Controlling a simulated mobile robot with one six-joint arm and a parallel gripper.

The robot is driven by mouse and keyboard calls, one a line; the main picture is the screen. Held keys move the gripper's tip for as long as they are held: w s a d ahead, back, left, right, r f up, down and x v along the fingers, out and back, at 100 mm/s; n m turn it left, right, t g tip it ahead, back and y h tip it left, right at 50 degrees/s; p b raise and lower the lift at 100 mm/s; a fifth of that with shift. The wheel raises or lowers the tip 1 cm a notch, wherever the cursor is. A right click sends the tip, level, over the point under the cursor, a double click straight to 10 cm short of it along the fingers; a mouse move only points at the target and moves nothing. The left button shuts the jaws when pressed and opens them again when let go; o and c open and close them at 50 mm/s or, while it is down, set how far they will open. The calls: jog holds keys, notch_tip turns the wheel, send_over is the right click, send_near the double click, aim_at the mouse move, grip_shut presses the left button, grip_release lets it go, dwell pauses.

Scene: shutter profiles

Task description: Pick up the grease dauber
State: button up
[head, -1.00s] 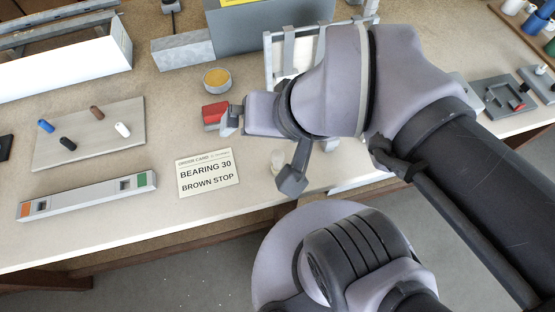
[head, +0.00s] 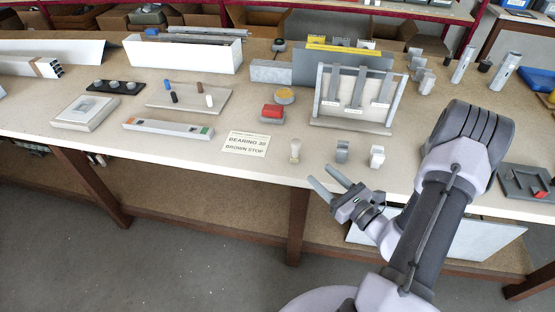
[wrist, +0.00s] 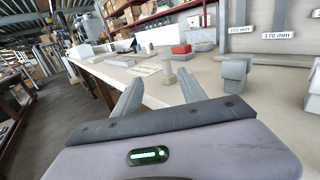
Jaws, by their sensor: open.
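A small pale, upright piece that looks like the grease dauber (head: 295,150) stands near the table's front edge, right of the order card. In the wrist view the dauber (wrist: 168,74) appears between and beyond my fingertips, apart from them. My gripper (head: 319,175) is open and empty, in front of the table edge and to the right of the dauber in the head view. Its two fingers also show in the wrist view (wrist: 158,82).
The order card (head: 247,143) lies left of the dauber. Two grey-white blocks (head: 342,151) (head: 377,156) stand to its right. Behind are a red-topped block (head: 272,112), a yellow-topped tin (head: 285,96) and a rack with hanging profiles (head: 355,98). The floor in front is clear.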

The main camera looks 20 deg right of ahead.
aim_at(295, 151)
jog(key=shift+m+h, duration=0.5)
jog(key=w, duration=0.3)
jog(key=w+f+b, duration=0.1)
jog(key=w, duration=0.3)
jog(key=w+a+b, duration=0.1)
jog(key=w, duration=0.3)
jog(key=shift+w+a+f, duration=0.1)
jog(key=shift+w+f, duration=0.15)
jog(key=w, duration=0.1)
jog(key=w+a+b, duration=0.1)
jog(key=w, duration=0.1)
jog(key=w+b, duration=0.1)
jog(key=w, duration=0.1)
jog(key=shift+w+a+r, duration=0.25)
jog(key=shift+a, duration=0.1)
grip_shut()
